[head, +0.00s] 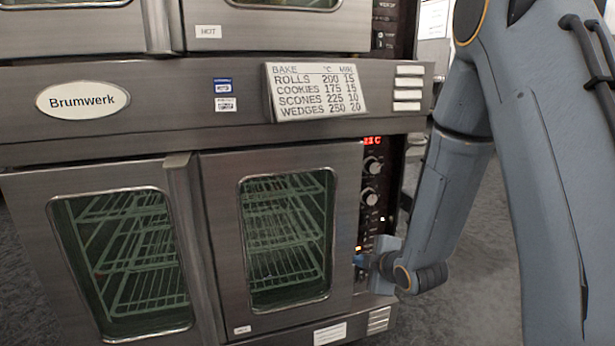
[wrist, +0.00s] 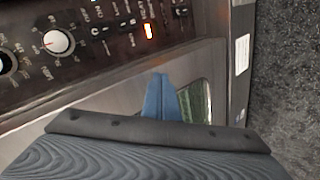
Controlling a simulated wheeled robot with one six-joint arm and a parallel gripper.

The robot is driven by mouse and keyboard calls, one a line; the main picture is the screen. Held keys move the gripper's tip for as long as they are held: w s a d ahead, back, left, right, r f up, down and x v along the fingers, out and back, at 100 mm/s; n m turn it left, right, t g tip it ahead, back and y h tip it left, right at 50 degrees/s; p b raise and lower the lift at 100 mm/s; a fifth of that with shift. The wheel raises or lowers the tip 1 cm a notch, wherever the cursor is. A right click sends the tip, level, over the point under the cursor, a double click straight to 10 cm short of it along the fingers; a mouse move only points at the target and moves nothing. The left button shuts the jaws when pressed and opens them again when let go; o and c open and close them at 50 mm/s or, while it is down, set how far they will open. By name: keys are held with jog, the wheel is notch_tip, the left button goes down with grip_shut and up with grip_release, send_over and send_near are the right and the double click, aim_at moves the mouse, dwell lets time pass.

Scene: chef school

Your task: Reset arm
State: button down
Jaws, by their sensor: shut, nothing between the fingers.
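My gripper (head: 359,260) is at the lower right of the oven's control panel (head: 372,200) in the head view. Its blue fingers (wrist: 161,97) are shut together and empty in the wrist view. I cannot tell whether the fingertips touch the oven. My arm (head: 450,190) reaches down from the upper right, bent at the elbow and wrist.
The steel oven (head: 220,175) has two closed glass doors with empty racks behind them. A bake chart (head: 316,91) sits above the right door. A red display (head: 372,141) and several knobs are on the panel. Grey floor (head: 480,290) is open at right.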

jog(key=s+a+r+m+g+h, duration=0.25)
jog(key=s+a+m+g, duration=0.25)
jog(key=s+a, duration=0.55)
jog(key=s+a+r+m+g, duration=0.1)
jog(key=s+r+m+g, duration=0.2)
jog(key=s, duration=0.9)
jog(key=s+a+r+m+g, duration=0.1)
jog(key=s+r+m+g, duration=0.2)
jog(key=s, duration=1)
jog(key=d+r+m+p, duration=0.3)
jog(key=d+r+p, duration=0.5)
jog(key=r+p, duration=0.3)
jog(key=d+r+m+h+p, duration=0.1)
jog(key=d+r+m+p, duration=0.2)
jog(key=d+r+p, duration=0.6)
notch_tip(320, 180, up, 2)
jog(key=p, duration=0.5)
jog(key=shift+p, duration=0.35)
jog(key=shift+s, duration=0.1)
